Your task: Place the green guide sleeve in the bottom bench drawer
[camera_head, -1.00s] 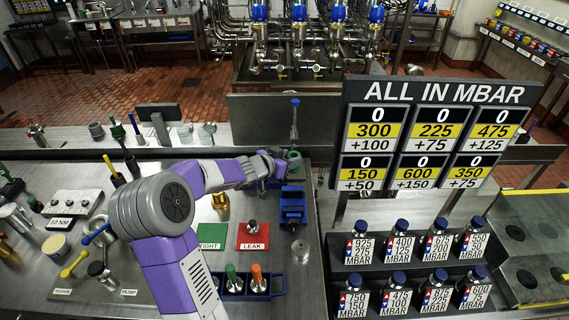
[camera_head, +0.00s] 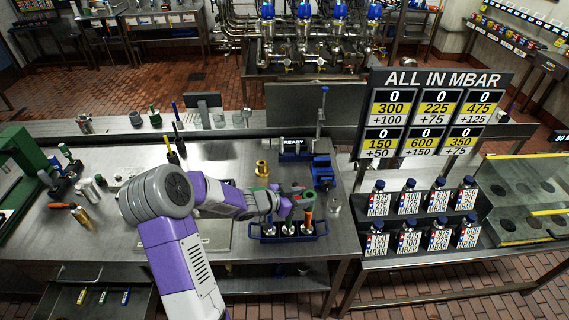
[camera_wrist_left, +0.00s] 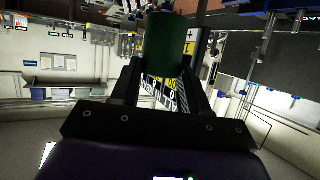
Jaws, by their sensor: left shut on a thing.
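The green guide sleeve (camera_wrist_left: 167,45) shows as a dark green cylinder between the two fingers of my left gripper (camera_wrist_left: 160,85) in the left wrist view. In the head view my left gripper (camera_head: 288,203) is shut on it above the bench, beside the blue tool rack. The sleeve is small and partly hidden there. A drawer (camera_head: 75,311) stands open under the bench at the lower left, holding yellow, green and blue-handled tools. The picture's bottom edge cuts it off, and I cannot tell whether it is the bottom one. My right gripper is not in view.
The blue tool rack (camera_head: 268,240) stands at the bench's front edge with orange-handled tools. A blue vise-like block (camera_head: 322,172) and a brass fitting (camera_head: 262,168) are behind it. Labelled bottles (camera_head: 410,200) fill the right-hand rack. A green machine (camera_head: 22,165) stands at the far left.

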